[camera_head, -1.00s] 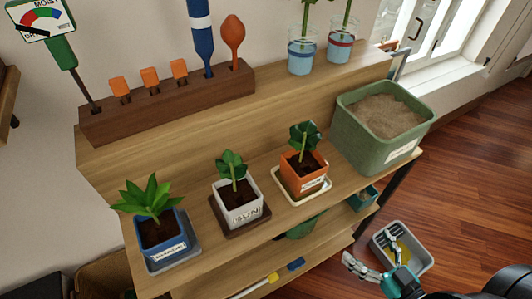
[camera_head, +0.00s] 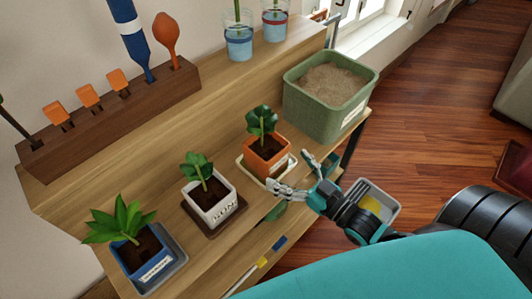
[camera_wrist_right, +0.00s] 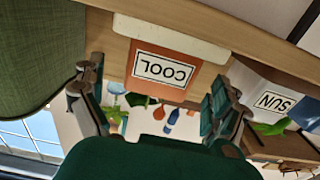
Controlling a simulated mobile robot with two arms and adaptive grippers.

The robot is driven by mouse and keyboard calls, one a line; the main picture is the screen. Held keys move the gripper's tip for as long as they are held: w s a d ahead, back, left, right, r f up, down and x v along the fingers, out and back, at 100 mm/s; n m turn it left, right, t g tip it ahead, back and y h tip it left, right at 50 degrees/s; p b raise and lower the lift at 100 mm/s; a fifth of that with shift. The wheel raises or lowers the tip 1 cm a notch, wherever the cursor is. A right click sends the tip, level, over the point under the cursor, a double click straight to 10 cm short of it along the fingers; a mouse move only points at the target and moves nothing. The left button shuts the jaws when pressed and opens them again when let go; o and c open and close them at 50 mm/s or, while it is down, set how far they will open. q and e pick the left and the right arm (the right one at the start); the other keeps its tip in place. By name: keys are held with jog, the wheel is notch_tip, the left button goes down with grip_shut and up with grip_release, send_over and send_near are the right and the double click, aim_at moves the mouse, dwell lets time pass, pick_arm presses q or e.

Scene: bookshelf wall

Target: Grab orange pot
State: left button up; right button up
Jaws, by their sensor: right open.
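The orange pot (camera_head: 262,161) stands upright on a cream saucer (camera_head: 246,172) on the shelf, with a green plant in it. In the right wrist view the orange pot (camera_wrist_right: 168,72) appears upside down, its "COOL" label facing the camera. My right gripper (camera_head: 291,173) is open and empty at the front of the pot, one finger toward each side. In the wrist view its fingers (camera_wrist_right: 155,100) frame the label; whether they touch the pot I cannot tell. My left gripper is out of view.
A white "SUN" pot (camera_head: 211,208) and a blue pot (camera_head: 146,264) stand to the left. A green sand planter (camera_head: 312,107) stands close on the right. A wooden tool rack (camera_head: 110,118) is behind. A grey bin (camera_head: 384,196) lies below.

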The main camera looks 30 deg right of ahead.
aim_at(279, 163)
jog(key=p+x, duration=0.1)
jog(key=x, duration=0.4)
jog(key=shift+w+a, duration=0.15)
jog(key=shift+a, duration=0.15)
jog(key=c, duration=1.4)
jog(key=shift+r, duration=0.1)
